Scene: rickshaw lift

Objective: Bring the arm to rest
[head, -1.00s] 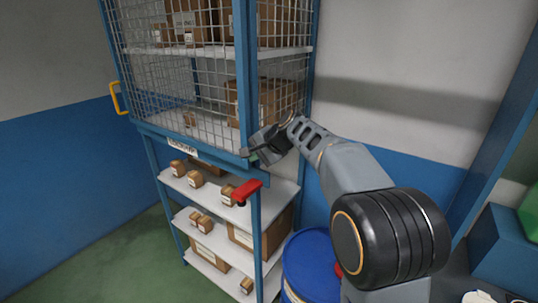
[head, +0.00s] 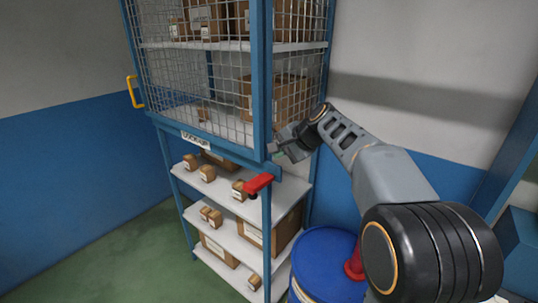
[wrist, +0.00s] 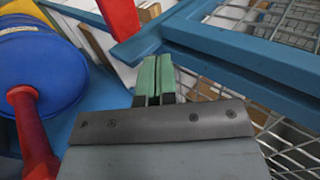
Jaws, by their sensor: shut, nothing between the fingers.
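My gripper (head: 280,154) is at the end of my raised grey arm, in front of the right-hand post of the blue cage shelf in the head view. In the wrist view its green-tipped fingers (wrist: 153,80) are together with nothing between them. The blue frame of the cage (wrist: 250,50) runs close by on the right of the fingers. I cannot tell whether they touch it. A red handle (head: 258,184) sticks out from the shelf post just below my gripper. It also shows at the top of the wrist view (wrist: 119,16).
The mesh cage (head: 200,90) holds cardboard boxes, with open white shelves (head: 235,228) of small boxes below. A yellow handle (head: 133,91) is on its left side. A blue drum (head: 325,262) with a red part stands below my arm. Green floor (head: 110,250) is clear at left.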

